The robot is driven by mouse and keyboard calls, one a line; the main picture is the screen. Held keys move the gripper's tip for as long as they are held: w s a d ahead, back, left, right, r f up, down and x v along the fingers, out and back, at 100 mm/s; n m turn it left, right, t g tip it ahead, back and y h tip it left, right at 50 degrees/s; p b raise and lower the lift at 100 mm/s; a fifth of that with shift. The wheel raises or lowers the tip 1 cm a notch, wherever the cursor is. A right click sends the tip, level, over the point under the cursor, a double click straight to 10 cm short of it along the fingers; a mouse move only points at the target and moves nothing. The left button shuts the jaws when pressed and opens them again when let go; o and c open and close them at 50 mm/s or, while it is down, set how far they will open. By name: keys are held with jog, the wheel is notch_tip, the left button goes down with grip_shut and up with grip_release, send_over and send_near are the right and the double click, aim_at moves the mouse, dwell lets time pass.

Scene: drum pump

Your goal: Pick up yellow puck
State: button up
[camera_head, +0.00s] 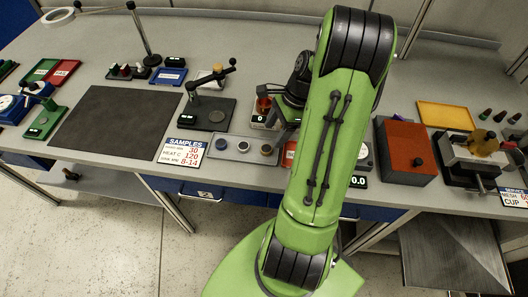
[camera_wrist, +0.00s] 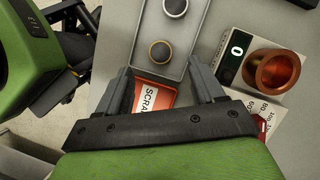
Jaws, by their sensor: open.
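A puck with a yellow-gold rim and a dark grey top (camera_wrist: 160,53) sits in the near end of a grey tray (camera_wrist: 188,45). A pale silver-rimmed puck (camera_wrist: 175,7) sits farther along the same tray. In the head view the tray (camera_head: 205,153) holds a blue puck (camera_head: 221,143), a pale puck (camera_head: 243,146) and a brownish puck (camera_head: 266,149) at its right end. My gripper (camera_wrist: 160,78) is open and empty in the wrist view, its fingertips on either side of the tray's near end, just short of the gold-rimmed puck. In the head view my arm largely hides the gripper.
A copper cup (camera_wrist: 276,71) beside a display reading 0 (camera_wrist: 235,52) stands to the right. In the head view, a black stand (camera_head: 208,112) is behind the tray and a dark mat (camera_head: 115,123) lies left.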

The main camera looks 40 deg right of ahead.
aim_at(266, 148)
jog(key=b+x, duration=0.2)
jog(key=x, duration=0.4)
jog(key=shift+f, duration=0.4)
jog(key=shift+c, duration=0.2)
jog(key=shift+r, duration=0.15)
jog(key=c, duration=1.1)
